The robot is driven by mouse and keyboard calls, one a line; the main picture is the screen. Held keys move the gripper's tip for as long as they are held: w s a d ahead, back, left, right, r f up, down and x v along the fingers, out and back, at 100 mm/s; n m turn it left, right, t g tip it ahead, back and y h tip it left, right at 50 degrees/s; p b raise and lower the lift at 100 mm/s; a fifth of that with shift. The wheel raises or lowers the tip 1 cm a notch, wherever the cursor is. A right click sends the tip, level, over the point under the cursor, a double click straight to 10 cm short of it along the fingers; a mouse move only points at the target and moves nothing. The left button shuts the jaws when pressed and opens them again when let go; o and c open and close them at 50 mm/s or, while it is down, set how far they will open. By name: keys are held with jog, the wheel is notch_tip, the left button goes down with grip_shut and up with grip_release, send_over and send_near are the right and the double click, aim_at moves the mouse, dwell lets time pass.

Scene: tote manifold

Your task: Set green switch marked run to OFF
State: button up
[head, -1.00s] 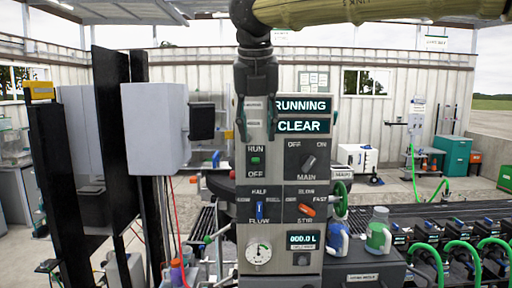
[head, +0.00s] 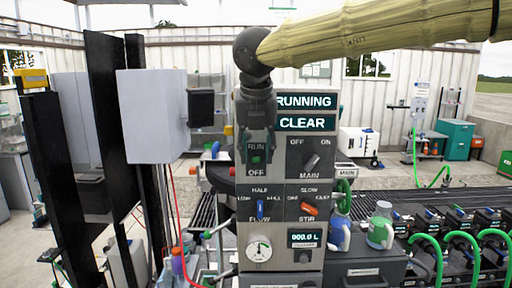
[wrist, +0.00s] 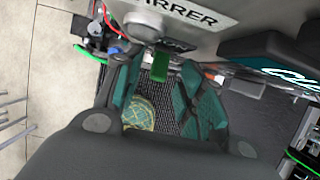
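The green switch (head: 256,159) sits on the grey control panel between the labels RUN above and OFF below. It is too small to tell which way its lever points. The upper display (head: 306,102) reads RUNNING and the one under it reads CLEAR. My gripper (head: 257,147) hangs in front of the panel, its fingers apart on either side of the RUN label, just above the switch. In the wrist view my gripper (wrist: 158,72) is open and empty, with a small green block, apparently the switch (wrist: 160,67), between the fingertips. I cannot tell whether they touch it.
To the right of the switch is the MAIN knob (head: 312,162). Below are the blue FLOW lever (head: 260,209) and the orange STIR lever (head: 310,208). A pressure gauge (head: 259,249) is lower still. A grey box (head: 151,116) on dark posts stands to the left.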

jog(key=shift+x, duration=0.75)
grip_shut()
